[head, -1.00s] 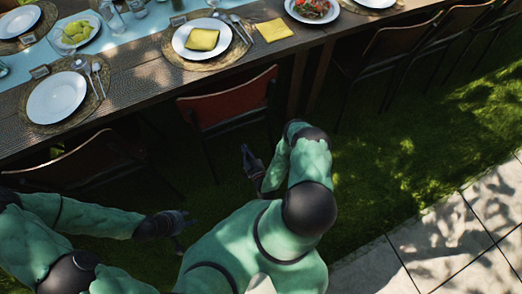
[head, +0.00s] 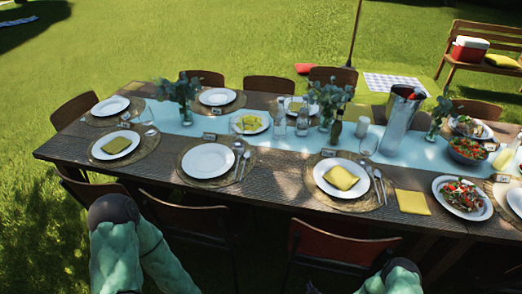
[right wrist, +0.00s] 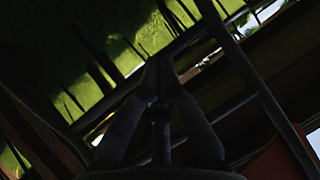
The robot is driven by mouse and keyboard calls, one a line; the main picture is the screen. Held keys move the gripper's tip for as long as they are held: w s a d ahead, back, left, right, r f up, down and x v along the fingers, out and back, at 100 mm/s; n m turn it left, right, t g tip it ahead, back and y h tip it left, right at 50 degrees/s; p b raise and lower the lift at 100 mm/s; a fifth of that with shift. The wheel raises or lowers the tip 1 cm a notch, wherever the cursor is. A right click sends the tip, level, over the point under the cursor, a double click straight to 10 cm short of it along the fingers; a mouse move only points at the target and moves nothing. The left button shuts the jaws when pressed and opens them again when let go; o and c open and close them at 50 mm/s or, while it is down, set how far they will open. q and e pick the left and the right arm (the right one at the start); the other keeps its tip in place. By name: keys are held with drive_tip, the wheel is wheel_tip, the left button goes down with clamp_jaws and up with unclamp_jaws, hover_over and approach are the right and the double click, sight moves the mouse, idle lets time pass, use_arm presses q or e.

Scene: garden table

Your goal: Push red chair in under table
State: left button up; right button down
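The red chair (head: 340,243) stands at the near side of the long wooden table (head: 270,196). The top of its red backrest shows below the table edge, and its seat and legs are mostly hidden. In the dark right wrist view, a red panel (right wrist: 276,160) shows at the lower right beside dark chair bars. My left gripper is out of view.
A brown chair (head: 190,218) stands left of the red one, with others around the table. Plates, a blue runner (head: 172,115) and glasses cover the tabletop. A bench (head: 480,50) with a red cooler stands at the back right. Open grass (head: 230,35) lies beyond.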

drive_tip(key=s+a+r+g+y+p, duration=0.1)
drive_tip(key=s+a+r+g, duration=0.4)
drive_tip(key=s+r, duration=0.3)
drive_tip(key=s+a+r+g+y+p, duration=0.2)
drive_tip(key=s+a+r+g, duration=0.4)
drive_tip(key=s+r, duration=0.3)
drive_tip(key=shift+s+a+m+g, duration=0.15)
drive_tip(key=shift+s+m+g, duration=0.15)
drive_tip(key=shift+m, duration=0.1)
